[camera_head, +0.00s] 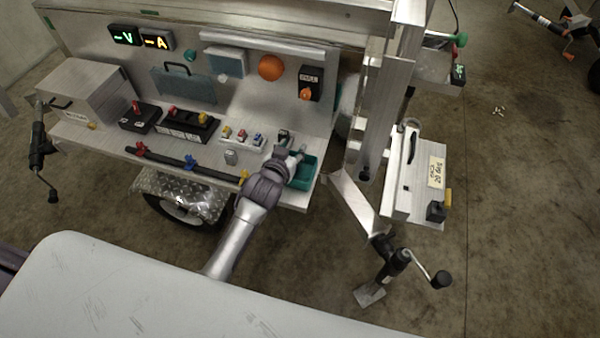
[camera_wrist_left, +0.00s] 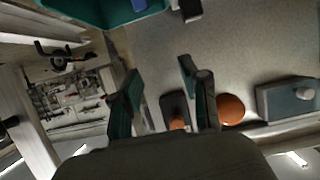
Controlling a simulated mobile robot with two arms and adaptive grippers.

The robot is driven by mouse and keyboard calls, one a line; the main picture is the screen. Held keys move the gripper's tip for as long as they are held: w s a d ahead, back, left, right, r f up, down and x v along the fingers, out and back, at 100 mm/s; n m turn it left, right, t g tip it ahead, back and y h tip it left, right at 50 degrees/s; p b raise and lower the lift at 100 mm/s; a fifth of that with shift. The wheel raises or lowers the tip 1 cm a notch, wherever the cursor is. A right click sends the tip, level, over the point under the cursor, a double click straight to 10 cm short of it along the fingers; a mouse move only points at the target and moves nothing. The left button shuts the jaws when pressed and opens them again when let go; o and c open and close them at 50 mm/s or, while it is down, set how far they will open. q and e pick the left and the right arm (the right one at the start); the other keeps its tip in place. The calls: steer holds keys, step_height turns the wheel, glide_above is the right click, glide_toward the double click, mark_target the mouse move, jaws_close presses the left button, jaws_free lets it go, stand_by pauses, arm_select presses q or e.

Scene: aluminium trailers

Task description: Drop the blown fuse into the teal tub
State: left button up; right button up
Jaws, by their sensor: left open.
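The teal tub (camera_head: 309,174) stands at the right end of the trailer's shelf, partly hidden by my left gripper (camera_head: 293,143). In the left wrist view the tub (camera_wrist_left: 75,14) is cut off by the top edge. A small blue piece (camera_wrist_left: 139,5) shows inside its rim there; I cannot tell whether it is the blown fuse. My left gripper (camera_wrist_left: 160,88) is open, its two fingers wide apart with nothing seen between them. It is over or just beside the tub. My right gripper is not in view.
A pale fuse block (camera_head: 243,138) with yellow, red and blue pieces lies left of the gripper. A small grey object (camera_head: 231,157) sits before it. Black battery boxes (camera_head: 188,126) stand further left. An upright metal post (camera_head: 385,90) rises right of the tub.

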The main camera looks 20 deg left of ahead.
arm_select(q)
steer(key=v, duration=1.2)
steer(key=s+f+m+g, duration=0.1)
steer(key=s+f+g, duration=0.35)
steer(key=f, duration=1.05)
steer(key=s+f+m+g, duration=0.15)
steer(key=s+f, duration=0.65)
steer(key=f, duration=0.8)
steer(key=s+a+f+g, duration=0.2)
steer(key=s+f, duration=0.3)
steer(key=s, duration=0.4)
steer(key=s+a+f+g, duration=0.2)
steer(key=s+f, duration=0.3)
steer(key=s, duration=0.4)
steer(key=s+a+f+g, duration=0.2)
steer(key=s+f, duration=0.3)
steer(key=s, duration=0.3)
steer(key=shift+s+g, duration=0.3)
steer(key=shift+s, duration=0.1)
steer(key=shift+n, duration=0.25)
